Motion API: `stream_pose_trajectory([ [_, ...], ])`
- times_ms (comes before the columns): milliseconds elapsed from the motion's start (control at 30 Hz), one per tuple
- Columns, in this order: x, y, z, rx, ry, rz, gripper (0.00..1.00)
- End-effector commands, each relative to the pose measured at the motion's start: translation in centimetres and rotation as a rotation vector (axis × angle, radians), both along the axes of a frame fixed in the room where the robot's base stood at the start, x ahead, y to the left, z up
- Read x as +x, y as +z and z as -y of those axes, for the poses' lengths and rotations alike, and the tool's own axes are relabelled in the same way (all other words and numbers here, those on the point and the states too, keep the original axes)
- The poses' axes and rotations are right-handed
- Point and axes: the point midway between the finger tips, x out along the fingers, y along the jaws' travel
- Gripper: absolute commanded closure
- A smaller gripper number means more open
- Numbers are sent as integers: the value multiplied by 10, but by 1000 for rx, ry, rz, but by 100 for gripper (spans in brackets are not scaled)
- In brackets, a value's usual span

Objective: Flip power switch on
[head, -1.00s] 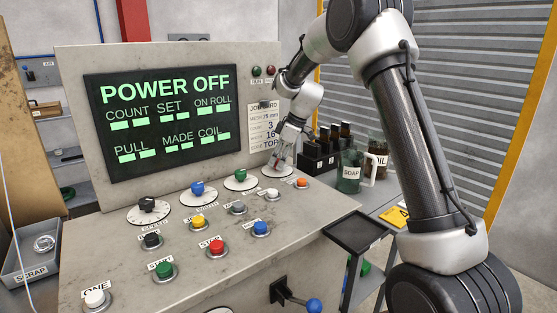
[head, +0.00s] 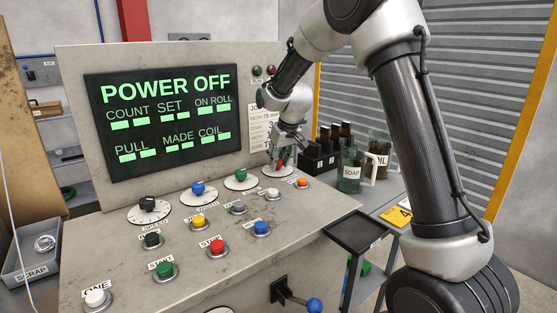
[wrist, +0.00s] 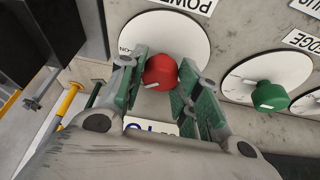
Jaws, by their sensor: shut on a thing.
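The red power knob (wrist: 160,72) sits on a round white dial marked ON at its left side in the wrist view, under a POWER label. My gripper (wrist: 163,82) is shut on this knob, with a green-padded finger on each side. In the head view my gripper (head: 279,158) is at the right end of the console's row of dials, hiding much of the knob. The console's screen (head: 160,120) reads POWER OFF. A white mark on the knob points to the lower left in the wrist view.
A green knob (wrist: 270,96) on its own dial is close to the right of my gripper in the wrist view. White (head: 271,195) and orange (head: 302,182) buttons lie just below the power dial. A soap mug (head: 351,172) and bottles stand to the right.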

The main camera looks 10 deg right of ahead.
Motion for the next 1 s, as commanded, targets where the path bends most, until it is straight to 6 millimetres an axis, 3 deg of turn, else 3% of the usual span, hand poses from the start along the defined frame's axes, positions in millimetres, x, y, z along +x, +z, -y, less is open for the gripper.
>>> stream_pose_trajectory([
  [600, 0, 0, -3, 0, -536, 1, 91],
  [1000, 0, 0, -4, 0, -705, -1, 91],
])
